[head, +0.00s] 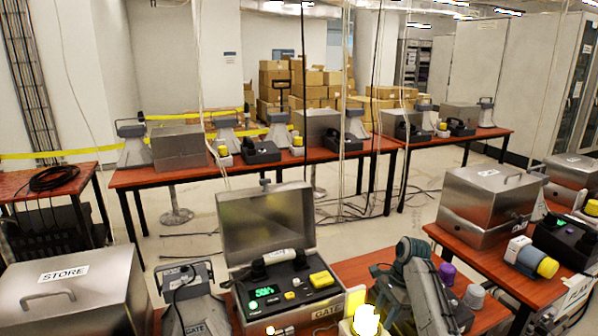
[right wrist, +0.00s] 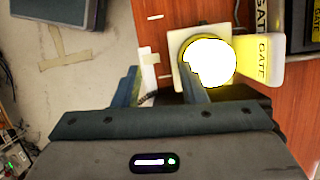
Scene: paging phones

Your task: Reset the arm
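My right gripper (head: 384,287) is above the front table, to the right of the open GATE case (head: 266,218). In the right wrist view its two blue-grey fingers (right wrist: 161,88) stand apart, with no object held between them. The GATE case's lid is up, and a white-and-black handset (head: 276,257) lies inside near a green display. My left gripper is not in view.
A closed STORE case (head: 72,289) and a grey horn (head: 193,300) stand left of the GATE case. Another closed metal case (head: 490,204) is on the right table. A row of tables (head: 225,171) with cases and horns lies behind, across open floor.

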